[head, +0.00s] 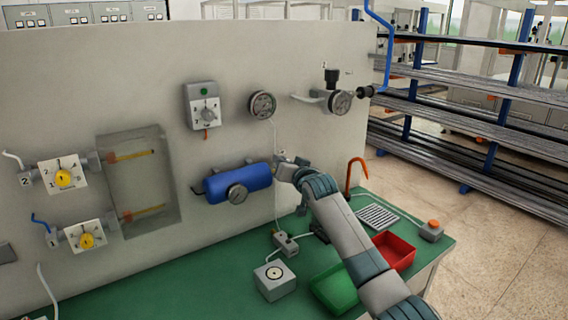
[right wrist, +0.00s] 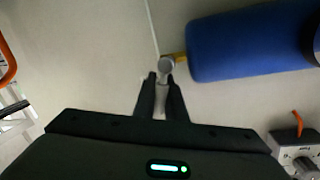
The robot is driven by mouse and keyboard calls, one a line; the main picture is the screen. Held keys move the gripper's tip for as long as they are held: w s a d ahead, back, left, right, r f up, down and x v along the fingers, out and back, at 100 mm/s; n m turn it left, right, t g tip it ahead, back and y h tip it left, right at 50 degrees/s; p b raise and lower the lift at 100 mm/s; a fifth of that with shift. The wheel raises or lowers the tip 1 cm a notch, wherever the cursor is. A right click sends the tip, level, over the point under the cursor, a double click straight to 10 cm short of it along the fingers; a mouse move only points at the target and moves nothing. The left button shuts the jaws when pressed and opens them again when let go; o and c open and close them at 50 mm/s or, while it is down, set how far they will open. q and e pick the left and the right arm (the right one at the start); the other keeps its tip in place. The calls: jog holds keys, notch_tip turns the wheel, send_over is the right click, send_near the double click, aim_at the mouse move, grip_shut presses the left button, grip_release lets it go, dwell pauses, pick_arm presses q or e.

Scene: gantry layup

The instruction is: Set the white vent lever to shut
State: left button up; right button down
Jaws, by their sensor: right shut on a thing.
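In the right wrist view the pale vent lever (right wrist: 161,98) hangs from a round pivot (right wrist: 166,65) beside a brass stub on the blue tank (right wrist: 240,45). The two dark fingers of my right gripper (right wrist: 160,88) are shut on this lever, one on each side. My left gripper is not in view.
The green bench (head: 200,285) below holds a grey box (head: 275,275), a green bin (head: 335,288) and a red bin (head: 394,250). An orange hook (head: 354,172) stands at the right. Gauges, valves and dials cover the panel. Metal racks (head: 480,100) stand behind.

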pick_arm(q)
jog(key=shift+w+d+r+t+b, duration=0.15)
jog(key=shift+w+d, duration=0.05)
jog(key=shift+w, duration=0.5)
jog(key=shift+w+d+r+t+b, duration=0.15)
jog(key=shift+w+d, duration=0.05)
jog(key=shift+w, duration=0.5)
pick_arm(e)
jog(key=shift+s+a+r+n+t, duration=0.15)
jog(key=shift+s+a+n+t, duration=0.15)
jog(key=shift+n, duration=0.65)
jog(key=shift+s+a+r+n+t, duration=0.15)
jog(key=shift+a+n+t, duration=0.15)
jog(key=shift+n, duration=0.65)
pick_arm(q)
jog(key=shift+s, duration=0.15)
